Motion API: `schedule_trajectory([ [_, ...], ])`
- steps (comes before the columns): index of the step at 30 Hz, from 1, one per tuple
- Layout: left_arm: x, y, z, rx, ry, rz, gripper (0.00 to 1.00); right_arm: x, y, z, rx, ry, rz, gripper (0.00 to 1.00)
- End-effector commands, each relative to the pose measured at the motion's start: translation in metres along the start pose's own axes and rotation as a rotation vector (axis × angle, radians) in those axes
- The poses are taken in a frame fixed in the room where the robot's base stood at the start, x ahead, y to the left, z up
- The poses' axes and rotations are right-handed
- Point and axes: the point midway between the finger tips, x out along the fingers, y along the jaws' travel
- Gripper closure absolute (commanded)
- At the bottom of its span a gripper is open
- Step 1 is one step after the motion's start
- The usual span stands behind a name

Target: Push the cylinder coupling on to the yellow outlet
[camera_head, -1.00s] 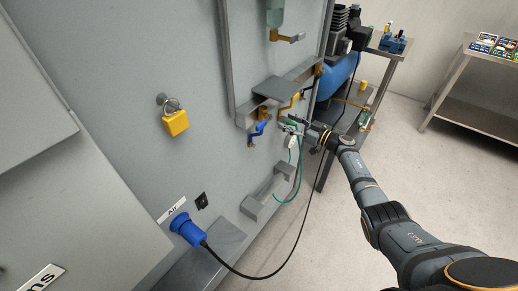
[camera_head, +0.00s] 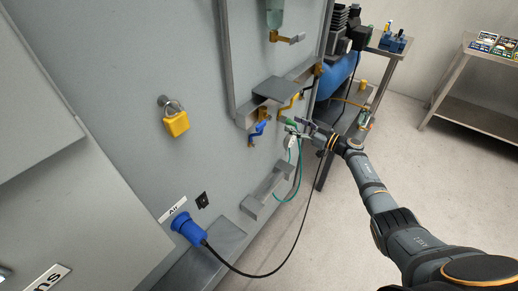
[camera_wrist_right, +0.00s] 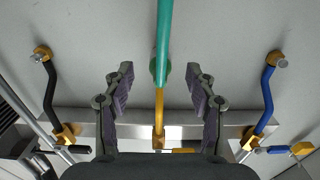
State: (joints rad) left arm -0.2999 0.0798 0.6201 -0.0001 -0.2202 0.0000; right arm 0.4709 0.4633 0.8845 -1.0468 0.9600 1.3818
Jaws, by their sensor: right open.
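The green coupling (camera_wrist_right: 160,72) sits at the end of a green hose (camera_wrist_right: 164,30) in the right wrist view. It lines up with and seems to meet the end of the yellow outlet pipe (camera_wrist_right: 159,105); how far it is seated I cannot tell. In the head view the coupling (camera_head: 290,124) is small, just below the yellow outlet (camera_head: 292,101). My right gripper (camera_wrist_right: 160,84) is open, one finger on each side of the coupling and pipe, with gaps on both sides. It also shows in the head view (camera_head: 299,126). My left gripper is out of view.
A blue pipe (camera_wrist_right: 268,90) and a black pipe (camera_wrist_right: 49,88) flank the yellow outlet on the grey machine wall. A grey ledge (camera_head: 276,90) juts out above. A yellow padlock (camera_head: 176,123) and blue plug (camera_head: 188,229) are farther left.

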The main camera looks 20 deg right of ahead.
Motion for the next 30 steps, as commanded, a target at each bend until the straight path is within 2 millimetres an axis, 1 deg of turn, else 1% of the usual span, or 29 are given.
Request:
schedule_trajectory([
  [9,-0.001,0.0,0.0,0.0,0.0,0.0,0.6,-0.009,0.0,0.0,0.0,-0.001,-0.001,0.43],
  [22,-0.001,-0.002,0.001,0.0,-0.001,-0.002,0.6,-0.012,0.0,0.0,0.0,-0.001,0.0,0.43],
  [23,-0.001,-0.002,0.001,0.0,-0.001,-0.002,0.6,-0.015,0.0,0.001,0.0,-0.002,0.0,0.43],
  [26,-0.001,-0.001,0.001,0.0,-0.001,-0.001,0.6,-0.031,0.0,0.002,-0.002,-0.005,0.0,0.43],
  [30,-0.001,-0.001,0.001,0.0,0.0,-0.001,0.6,-0.065,0.0,0.002,-0.002,-0.008,0.0,0.43],
])
